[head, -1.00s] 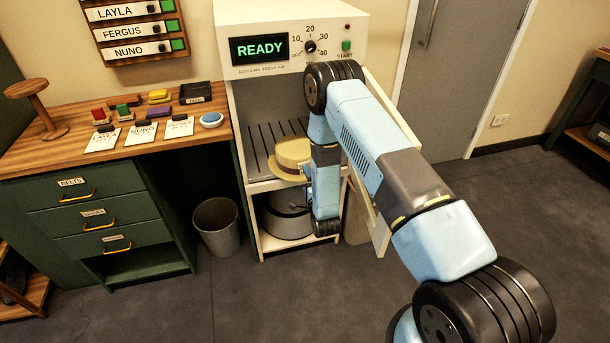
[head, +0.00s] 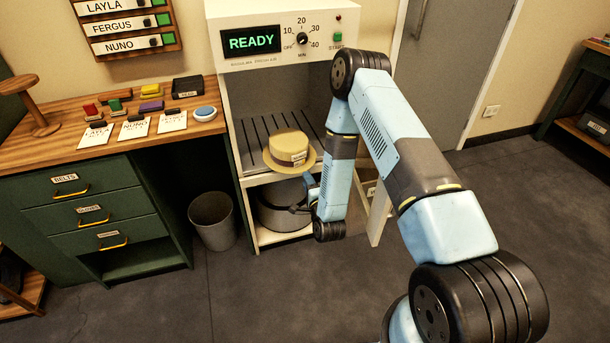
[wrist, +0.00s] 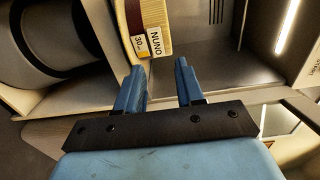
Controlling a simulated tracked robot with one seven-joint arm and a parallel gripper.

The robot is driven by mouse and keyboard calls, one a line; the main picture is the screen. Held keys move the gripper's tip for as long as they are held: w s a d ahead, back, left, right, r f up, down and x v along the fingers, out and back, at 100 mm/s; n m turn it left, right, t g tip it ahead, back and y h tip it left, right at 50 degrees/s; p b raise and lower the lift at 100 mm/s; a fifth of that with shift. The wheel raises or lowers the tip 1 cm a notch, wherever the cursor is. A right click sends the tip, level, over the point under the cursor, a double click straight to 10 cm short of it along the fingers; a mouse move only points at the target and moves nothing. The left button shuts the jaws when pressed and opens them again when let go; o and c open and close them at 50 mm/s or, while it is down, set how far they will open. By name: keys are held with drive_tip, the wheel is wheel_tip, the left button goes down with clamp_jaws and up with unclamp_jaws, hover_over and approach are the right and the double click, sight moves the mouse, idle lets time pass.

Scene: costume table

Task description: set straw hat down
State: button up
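The straw hat (head: 285,145), with a dark band, rests brim down on the slatted shelf (head: 256,128) inside the open cabinet, near its front edge. In the wrist view the hat (wrist: 133,16) shows at the top, with tags reading NUNO and 30 on its side. My gripper (wrist: 160,72) is open and empty, its two blue fingers apart and clear of the hat. In the head view my wrist is in front of the cabinet, to the right of and below the hat; my fingers are hard to make out there.
The cabinet's panel (head: 275,40) reads READY. Its door stands open at right, partly hidden by my arm. A round grey drum (head: 283,210) is on the lower shelf. A bin (head: 213,220) stands left of the cabinet. A desk (head: 60,155) holds cards and stamps.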

sight(296, 155)
drive_tip(key=x, duration=1.3)
drive_tip(key=shift+d, duration=0.15)
clamp_jaws()
drive_tip(key=shift+w, duration=0.1)
